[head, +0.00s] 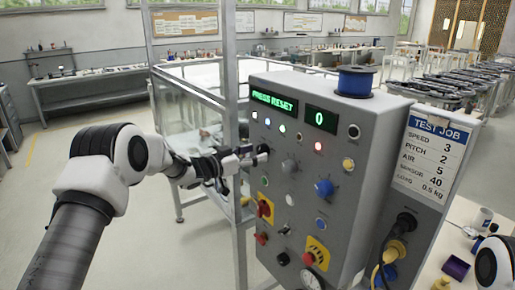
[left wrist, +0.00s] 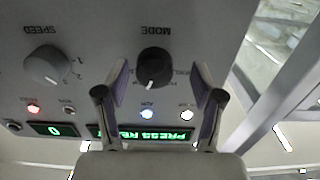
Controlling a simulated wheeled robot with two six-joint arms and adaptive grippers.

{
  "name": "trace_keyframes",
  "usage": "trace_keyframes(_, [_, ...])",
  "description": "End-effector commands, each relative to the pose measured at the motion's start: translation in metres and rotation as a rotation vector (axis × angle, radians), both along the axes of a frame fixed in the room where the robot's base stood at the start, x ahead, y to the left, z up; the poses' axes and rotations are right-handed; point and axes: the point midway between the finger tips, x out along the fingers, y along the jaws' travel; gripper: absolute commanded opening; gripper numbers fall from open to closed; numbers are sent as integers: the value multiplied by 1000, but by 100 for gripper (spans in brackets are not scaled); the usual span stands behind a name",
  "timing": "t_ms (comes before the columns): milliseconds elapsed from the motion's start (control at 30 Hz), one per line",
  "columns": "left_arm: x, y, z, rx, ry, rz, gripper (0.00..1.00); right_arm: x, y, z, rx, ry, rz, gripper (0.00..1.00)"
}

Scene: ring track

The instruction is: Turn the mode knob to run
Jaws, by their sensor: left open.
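The black mode knob (left wrist: 154,66) sits on the grey control panel (head: 310,185), under the word MODE, which reads upside down in the left wrist view. Its white pointer mark faces the display side of the panel. The small position labels around it are partly hidden or too blurred to read. My left gripper (left wrist: 159,80) is open, with one finger on each side of the knob and a visible gap to both. In the head view the left gripper (head: 246,160) is at the panel's upper left, at the knob (head: 263,149). My right gripper is out of view.
The grey speed knob (left wrist: 46,66) is beside the mode knob. The green display (head: 273,102) reads PRESS RESET; another (head: 321,121) reads 0. A blue spool (head: 356,80) stands on top.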

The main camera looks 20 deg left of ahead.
Motion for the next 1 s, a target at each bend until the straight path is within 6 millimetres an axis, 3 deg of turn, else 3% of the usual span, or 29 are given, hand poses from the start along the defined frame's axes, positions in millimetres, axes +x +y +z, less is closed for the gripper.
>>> trace_keyframes(333, [10,-9,0,-1,0,-1,68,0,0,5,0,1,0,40])
trace_keyframes(367, [10,-9,0,-1,0,-1,61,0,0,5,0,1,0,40])
trace_keyframes(500, [10,-9,0,-1,0,-1,11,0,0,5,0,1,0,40])
trace_keyframes(533, [10,-9,0,-1,1,0,7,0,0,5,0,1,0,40])
trace_keyframes(1000, [10,-9,-3,53,-43,-1,8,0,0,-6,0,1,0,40])
